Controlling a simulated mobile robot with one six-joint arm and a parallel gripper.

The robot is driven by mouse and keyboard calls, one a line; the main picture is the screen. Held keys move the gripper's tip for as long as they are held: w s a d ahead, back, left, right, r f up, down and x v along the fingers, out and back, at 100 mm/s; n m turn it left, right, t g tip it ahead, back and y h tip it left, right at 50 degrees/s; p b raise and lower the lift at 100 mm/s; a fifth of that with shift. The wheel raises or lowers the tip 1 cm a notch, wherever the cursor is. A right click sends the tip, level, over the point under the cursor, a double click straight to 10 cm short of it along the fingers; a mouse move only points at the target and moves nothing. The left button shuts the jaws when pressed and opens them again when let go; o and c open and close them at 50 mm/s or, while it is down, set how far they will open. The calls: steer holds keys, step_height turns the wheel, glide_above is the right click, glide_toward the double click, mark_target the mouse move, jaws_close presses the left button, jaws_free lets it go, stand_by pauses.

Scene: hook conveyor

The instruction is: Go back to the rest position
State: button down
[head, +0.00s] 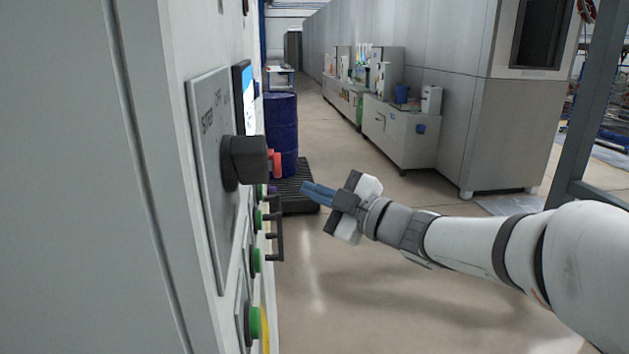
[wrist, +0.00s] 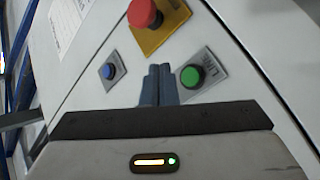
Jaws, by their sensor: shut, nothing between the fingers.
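My gripper (head: 306,188) is in the middle of the head view, its blue-grey fingers together and pointing left toward the control cabinet (head: 165,130). A gap shows between the fingertips and the cabinet in that view. In the wrist view my gripper (wrist: 158,70) is shut and empty, its fingertips overlapping a panel. A green button (wrist: 191,76) appears right of the fingertips, a blue button (wrist: 107,71) left of them, and a red emergency button (wrist: 145,13) on a yellow plate beyond them.
The cabinet face carries a large black rotary switch (head: 245,160), a black handle (head: 278,230) and several green buttons. A blue barrel (head: 282,130) stands on a black pallet (head: 298,190) behind. Grey workbenches (head: 400,135) line the back. Open floor (head: 370,300) lies below my arm.

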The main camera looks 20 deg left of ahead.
steer(key=w+d+f+m+t+h, duration=0.25)
steer(key=d+m+h, duration=0.25)
steer(key=d, duration=0.3)
steer(key=w+d+f+m+t+h, duration=0.1)
steer(key=d+f+m+t+h, duration=0.15)
steer(key=d+m+h, duration=0.45)
steer(key=w+d+f+m+t+h, duration=0.2)
steer(key=d+m+t+h, duration=0.1)
steer(key=d, duration=0.7)
steer(key=s+d+f+m+g+h, duration=0.4)
steer(key=s+d+f+m+g, duration=0.15)
steer(key=s+d+f, duration=0.35)
steer(key=s+d+f+m+g, duration=0.1)
steer(key=s+f+m+g, duration=0.1)
steer(key=s, duration=0.4)
steer(key=s+d+f+m+g+y, duration=0.1)
steer(key=s+f+m+g, duration=0.1)
steer(key=s, duration=0.5)
steer(key=shift+g, duration=0.35)
